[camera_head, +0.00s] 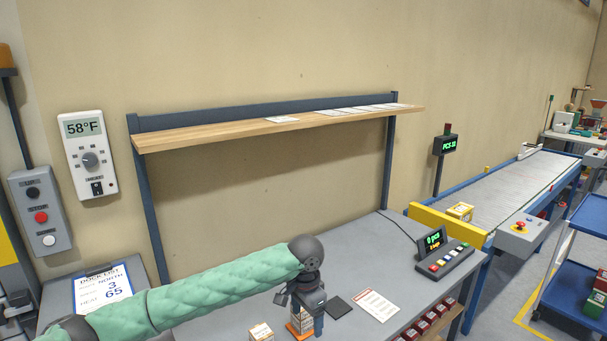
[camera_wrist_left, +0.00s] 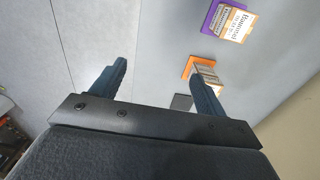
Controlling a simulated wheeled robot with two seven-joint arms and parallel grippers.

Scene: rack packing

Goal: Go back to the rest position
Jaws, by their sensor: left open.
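My left gripper (camera_head: 303,318) hangs over the grey table at the end of my green-sleeved arm. In the left wrist view its two fingers (camera_wrist_left: 160,74) are spread apart with only bare table between them. A small box on an orange base (camera_wrist_left: 204,72) is beside and partly behind the right-hand finger in that view; contact cannot be told. It shows partly hidden behind the gripper in the head view (camera_head: 296,325). Another labelled box, on a purple base (camera_wrist_left: 234,20), lies farther off. My right gripper is not in view.
A wooden shelf (camera_head: 250,124) with papers spans above the table (camera_head: 215,322). A dark pad (camera_head: 338,307), a printed sheet (camera_head: 376,305) and a button console (camera_head: 444,262) lie right of the gripper. A clipboard (camera_head: 103,291) is at left. A conveyor (camera_head: 500,190) runs at right.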

